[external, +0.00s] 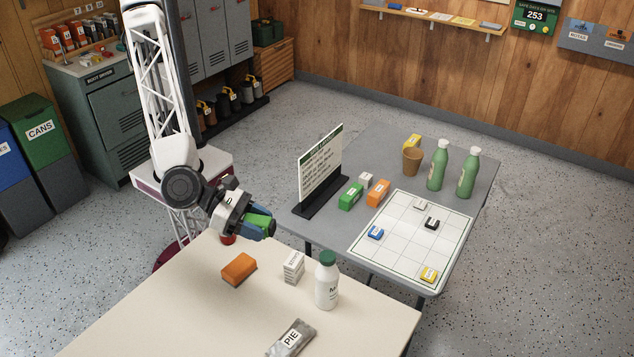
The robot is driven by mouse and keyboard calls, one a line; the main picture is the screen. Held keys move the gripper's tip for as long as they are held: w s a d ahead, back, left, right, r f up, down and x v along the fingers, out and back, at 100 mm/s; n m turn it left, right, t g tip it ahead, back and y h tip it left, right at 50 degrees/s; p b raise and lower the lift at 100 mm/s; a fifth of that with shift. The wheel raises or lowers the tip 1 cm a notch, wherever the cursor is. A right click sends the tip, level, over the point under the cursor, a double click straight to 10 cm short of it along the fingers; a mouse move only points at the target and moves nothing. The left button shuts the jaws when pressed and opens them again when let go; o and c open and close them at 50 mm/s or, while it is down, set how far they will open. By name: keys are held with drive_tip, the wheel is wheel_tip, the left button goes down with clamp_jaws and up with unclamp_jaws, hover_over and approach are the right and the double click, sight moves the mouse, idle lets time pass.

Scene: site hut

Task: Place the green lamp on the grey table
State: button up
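My gripper (258,228) is above the far edge of the cream table, near the gap to the grey table. A green object (259,221) shows between its fingers and appears to be held; it may be the green lamp, but its shape is partly hidden by the fingers. The grey table (462,212) stands to the right of the gripper. A small green block (350,196) with a white label lies on it, beside an orange block (378,192).
The grey table also bears a sign (320,165), a brown cup (412,160), two green bottles (438,165) and a white grid board (393,240) with small blocks. The cream table (190,300) holds an orange block (239,269), a white box (293,267), a white bottle (327,282) and a grey packet (291,339).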

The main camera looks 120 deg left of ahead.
drive_tip(key=a+n+g+y, duration=0.5)
drive_tip(key=a+n+y, duration=0.15)
drive_tip(key=a, duration=3.65)
drive_tip(key=s+a+n+g+y, duration=0.1)
drive_tip(key=s+a+n+g, duration=0.2)
drive_tip(key=s+a, duration=0.7)
drive_tip(key=s+a+n+g+y, duration=0.15)
drive_tip(key=s+a, duration=0.45)
drive_tip(key=a, duration=0.7)
drive_tip(key=s+a+n+g, duration=0.3)
drive_tip(key=s+a, duration=0.5)
drive_tip(key=a, duration=0.4)
wheel_tip(320, 180, down, 23)
drive_tip(key=shift+w+r, duration=0.1)
hover_over(378, 143)
drive_tip(key=shift+d+f, duration=0.1)
drive_tip(key=shift+f, duration=0.65)
